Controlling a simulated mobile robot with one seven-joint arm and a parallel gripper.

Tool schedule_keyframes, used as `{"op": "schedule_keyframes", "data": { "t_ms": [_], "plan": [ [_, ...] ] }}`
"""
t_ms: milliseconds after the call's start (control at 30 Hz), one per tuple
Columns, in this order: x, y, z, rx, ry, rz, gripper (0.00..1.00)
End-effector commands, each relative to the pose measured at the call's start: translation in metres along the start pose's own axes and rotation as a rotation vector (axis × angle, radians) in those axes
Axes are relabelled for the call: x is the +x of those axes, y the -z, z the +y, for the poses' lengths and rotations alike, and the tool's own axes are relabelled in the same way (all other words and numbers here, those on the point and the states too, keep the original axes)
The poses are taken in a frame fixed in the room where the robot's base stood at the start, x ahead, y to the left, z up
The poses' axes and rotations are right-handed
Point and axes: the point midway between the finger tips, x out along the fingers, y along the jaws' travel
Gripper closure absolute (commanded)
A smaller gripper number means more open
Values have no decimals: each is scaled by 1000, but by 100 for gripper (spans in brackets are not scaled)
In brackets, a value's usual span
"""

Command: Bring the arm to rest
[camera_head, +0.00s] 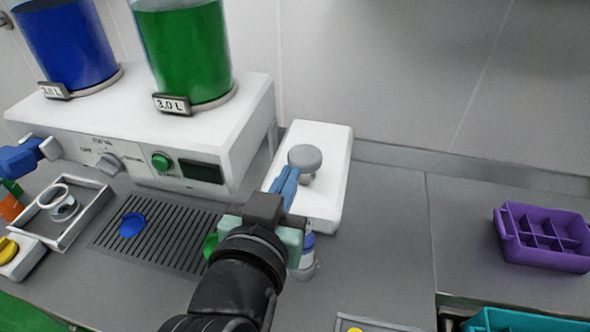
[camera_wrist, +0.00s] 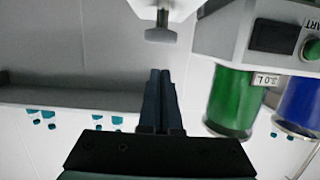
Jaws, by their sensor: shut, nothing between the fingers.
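My gripper (camera_head: 281,186) reaches out over the grey counter, its blue fingers closed together and empty. Its fingertips appear close to a grey round knob (camera_head: 304,157) on a white block-shaped unit (camera_head: 335,150); I cannot tell whether they touch. In the wrist view the shut fingers (camera_wrist: 160,75) point at the grey knob (camera_wrist: 160,33), with a visible gap between them. My arm hides part of the counter and of a bottle-like item (camera_head: 306,254) beside the gripper.
A white dispenser (camera_head: 235,125) with a blue tank (camera_head: 68,42) and a green tank (camera_head: 187,50) stands left. A drip grille (camera_head: 165,240) and a tray (camera_head: 95,215) lie before it. A purple divided crate (camera_head: 515,250) sits right. The counter between is clear.

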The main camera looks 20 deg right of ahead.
Motion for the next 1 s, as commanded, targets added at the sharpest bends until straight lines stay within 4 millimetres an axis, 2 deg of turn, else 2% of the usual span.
{"op": "schedule_keyframes", "data": {
  "t_ms": [200,667,733,767,867,967,1000],
  "plan": [
    [-12,1,0,1,1,1,100],
    [-12,1,0,1,0,1,100],
    [-12,6,-2,4,12,14,100],
    [-12,12,-5,6,25,28,100],
    [-16,48,-23,19,110,122,100],
    [-31,107,-48,40,241,286,100],
    [-41,133,-56,50,294,364,100]
  ]
}}
